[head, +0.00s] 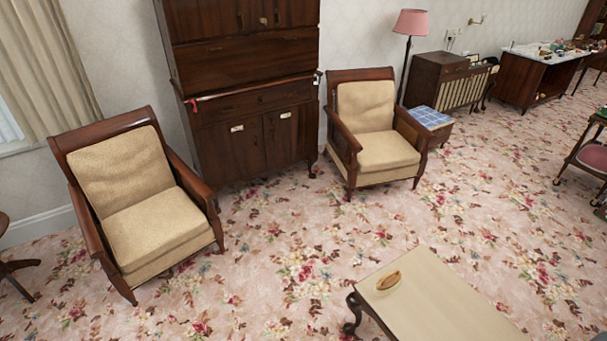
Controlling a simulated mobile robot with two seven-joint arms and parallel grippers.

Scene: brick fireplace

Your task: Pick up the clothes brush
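A small oval brown object (389,281) lies on the pale top of a low table (440,302) at the bottom right of the head view. It could be the clothes brush, but it is too small to tell for sure. A thin reddish stick-like object (213,96) lies along the ledge of the dark wooden cabinet (240,140). Neither of my grippers is in view.
Two cream-cushioned wooden armchairs, one at the left (150,215) and one in the middle (372,130), flank the cabinet. A pink-shaded lamp (411,22) and a small blue-topped table (428,117) stand behind. Open floral carpet (275,265) lies between the chairs and low table.

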